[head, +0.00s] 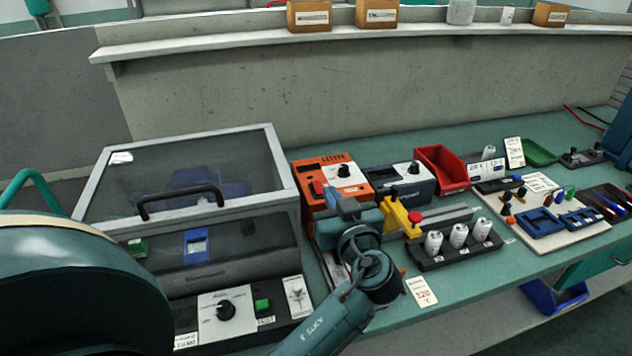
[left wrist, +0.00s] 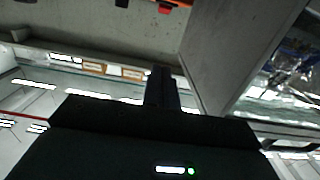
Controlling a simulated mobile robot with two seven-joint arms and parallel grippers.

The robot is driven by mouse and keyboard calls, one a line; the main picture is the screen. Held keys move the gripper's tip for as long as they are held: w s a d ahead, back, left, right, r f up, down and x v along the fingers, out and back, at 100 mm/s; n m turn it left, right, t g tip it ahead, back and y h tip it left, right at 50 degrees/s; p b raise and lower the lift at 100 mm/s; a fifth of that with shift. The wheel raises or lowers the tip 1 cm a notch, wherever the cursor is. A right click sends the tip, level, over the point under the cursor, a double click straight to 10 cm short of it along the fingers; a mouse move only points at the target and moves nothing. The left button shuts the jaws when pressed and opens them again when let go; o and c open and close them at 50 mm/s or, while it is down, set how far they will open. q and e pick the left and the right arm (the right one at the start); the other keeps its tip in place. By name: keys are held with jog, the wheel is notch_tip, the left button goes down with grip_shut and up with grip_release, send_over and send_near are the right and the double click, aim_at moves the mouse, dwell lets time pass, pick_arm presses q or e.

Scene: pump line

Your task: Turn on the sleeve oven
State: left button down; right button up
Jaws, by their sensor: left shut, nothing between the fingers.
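The sleeve oven is probably the orange unit (head: 345,172) with top vents, a black dial on a pale panel and a red switch (head: 318,187); I can read no name on it. My left gripper (head: 336,199) is shut and empty at the front of this unit, close to the red switch. Whether it touches the switch I cannot tell, and the arm hides part of the unit's front. The left wrist view shows the closed fingers (left wrist: 162,90) as one dark upright bar. The switch's setting is too small to tell. My right gripper is not in view.
A large clear-lidded box (head: 285,160) with a knob and green button stands left. A grey dial unit (head: 405,178), a red bin (head: 440,168), a yellow fixture (head: 397,218) and a black rack (head: 460,258) of white cylinders stand close on the right. A wall rises behind.

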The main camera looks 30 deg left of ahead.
pick_arm(q)
jog(key=p, duration=0.3)
send_over(316, 190)
jog(key=shift+s+d+f, duration=0.1)
jog(key=shift+s+d, duration=0.1)
jog(key=shift+d, duration=0.05)
notch_tip(316, 190, down, 3)
jog(key=shift+w+a+r, duration=0.1)
jog(key=shift+w+a, duration=0.05)
jog(key=shift+w+f, duration=0.1)
jog(key=shift+f, duration=0.65)
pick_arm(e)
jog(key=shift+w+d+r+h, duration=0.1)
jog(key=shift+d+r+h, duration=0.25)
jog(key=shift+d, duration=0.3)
